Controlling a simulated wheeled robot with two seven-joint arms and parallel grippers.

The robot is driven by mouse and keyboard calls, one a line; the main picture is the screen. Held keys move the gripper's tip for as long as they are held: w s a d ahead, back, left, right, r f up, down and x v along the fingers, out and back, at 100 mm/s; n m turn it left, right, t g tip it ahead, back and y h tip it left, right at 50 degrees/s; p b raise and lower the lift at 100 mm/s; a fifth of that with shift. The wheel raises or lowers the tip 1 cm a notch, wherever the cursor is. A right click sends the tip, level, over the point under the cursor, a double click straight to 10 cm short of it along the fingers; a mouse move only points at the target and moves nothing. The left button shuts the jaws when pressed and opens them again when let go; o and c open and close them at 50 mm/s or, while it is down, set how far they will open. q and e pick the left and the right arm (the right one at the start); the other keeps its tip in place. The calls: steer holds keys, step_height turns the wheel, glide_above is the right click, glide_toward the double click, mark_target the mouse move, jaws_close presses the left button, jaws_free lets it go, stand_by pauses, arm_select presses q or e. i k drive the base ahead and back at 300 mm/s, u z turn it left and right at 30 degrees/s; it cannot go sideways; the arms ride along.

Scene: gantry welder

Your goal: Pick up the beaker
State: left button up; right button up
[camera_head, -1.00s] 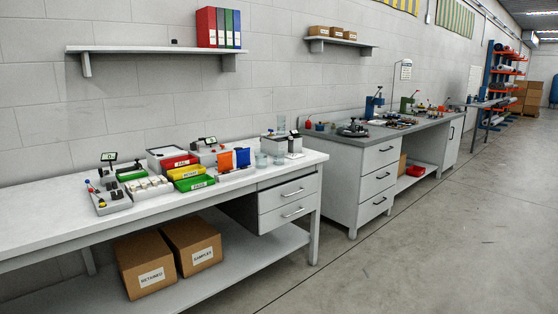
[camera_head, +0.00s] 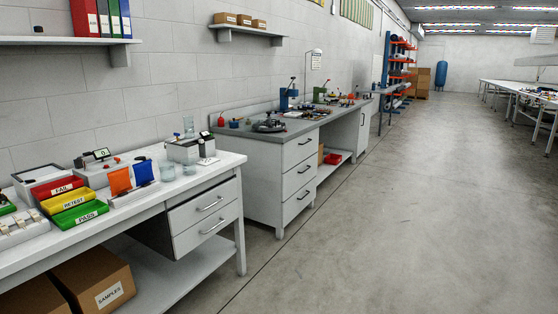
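Clear glass vessels stand near the right end of the white bench (camera_head: 220,165) at the left. One looks like a beaker (camera_head: 167,172), standing upright at the front of the bench top beside the blue panel. A smaller clear dish or beaker (camera_head: 190,169) is just right of it. A taller clear vessel (camera_head: 188,127) stands behind, at or on a grey box-shaped device (camera_head: 183,150). Which one is the task's beaker I cannot tell for sure. Neither of my grippers is in view.
Red, yellow and green labelled bins (camera_head: 73,200) sit left of the glassware. An orange panel (camera_head: 120,181) and blue panel (camera_head: 143,172) stand between. A grey workbench (camera_head: 292,165) with drawers is farther along the wall. The concrete floor (camera_head: 400,220) on the right is clear.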

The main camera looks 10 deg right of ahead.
mark_target(188, 165)
steer(key=z, duration=0.5)
steer(key=i, duration=1.2)
steer(key=u, duration=0.6)
steer(key=i, duration=1)
steer(key=u, duration=1.1)
